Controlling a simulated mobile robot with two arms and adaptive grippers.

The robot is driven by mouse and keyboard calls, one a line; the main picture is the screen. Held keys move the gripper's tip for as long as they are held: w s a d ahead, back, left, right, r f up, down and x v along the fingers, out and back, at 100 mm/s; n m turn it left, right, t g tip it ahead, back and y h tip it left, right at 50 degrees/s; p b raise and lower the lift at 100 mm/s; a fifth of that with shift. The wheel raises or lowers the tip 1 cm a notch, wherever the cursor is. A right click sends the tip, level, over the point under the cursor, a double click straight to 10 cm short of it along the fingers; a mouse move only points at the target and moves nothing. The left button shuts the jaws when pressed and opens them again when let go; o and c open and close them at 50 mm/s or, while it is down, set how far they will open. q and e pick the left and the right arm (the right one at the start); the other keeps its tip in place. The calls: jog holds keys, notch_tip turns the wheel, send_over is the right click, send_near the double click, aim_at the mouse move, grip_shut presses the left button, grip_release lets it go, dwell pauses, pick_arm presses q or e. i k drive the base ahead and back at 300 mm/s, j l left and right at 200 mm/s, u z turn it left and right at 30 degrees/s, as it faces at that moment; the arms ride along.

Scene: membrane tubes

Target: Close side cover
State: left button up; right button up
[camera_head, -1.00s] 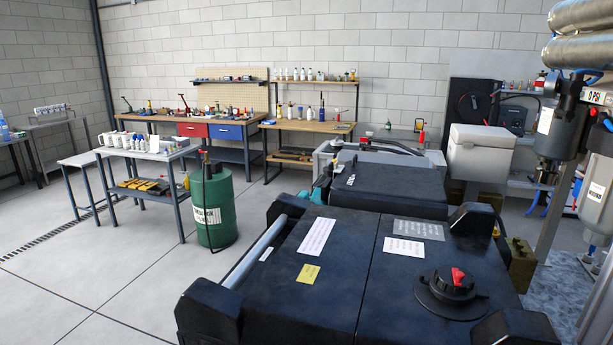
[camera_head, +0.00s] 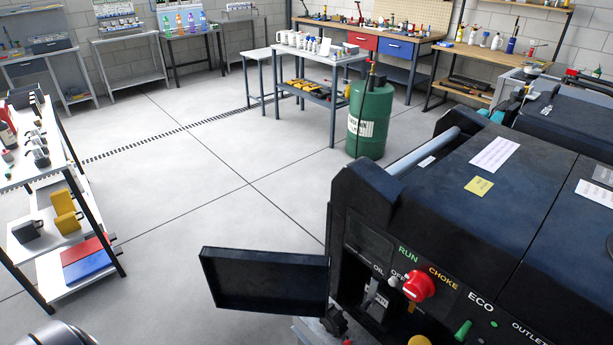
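The side cover (camera_head: 262,280) is a flat, dark, shallow panel with a raised rim. It stands swung out to the left from the front left corner of a large black generator (camera_head: 450,205). It is open, and its right edge is close to the generator's side. Next to it, an opening (camera_head: 376,300) in the generator's front shows dark and grey parts inside. Neither of my grippers can be made out in the head view. The lowest part of the cover's hinge side is cluttered and hard to tell.
The generator's front panel has a red knob (camera_head: 420,286) and a green switch (camera_head: 463,330). A shelf rack (camera_head: 55,205) with mugs and boxes stands at the left. A green drum (camera_head: 370,120) stands behind. The floor (camera_head: 190,190) left of the cover is clear.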

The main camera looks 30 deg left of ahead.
aim_at(266, 282)
jog(key=i+j, duration=0.1)
jog(key=j, duration=0.35)
jog(key=i+j, duration=0.15)
jog(key=j, duration=0.3)
jog(key=i+j, duration=0.1)
jog(key=j, duration=0.35)
jog(key=i+j, duration=0.1)
jog(key=j, duration=0.35)
jog(key=i+j+z, duration=0.3)
jog(key=j, duration=0.9)
jog(key=j+z, duration=0.25)
jog(key=j, duration=0.95)
jog(key=z, duration=2)
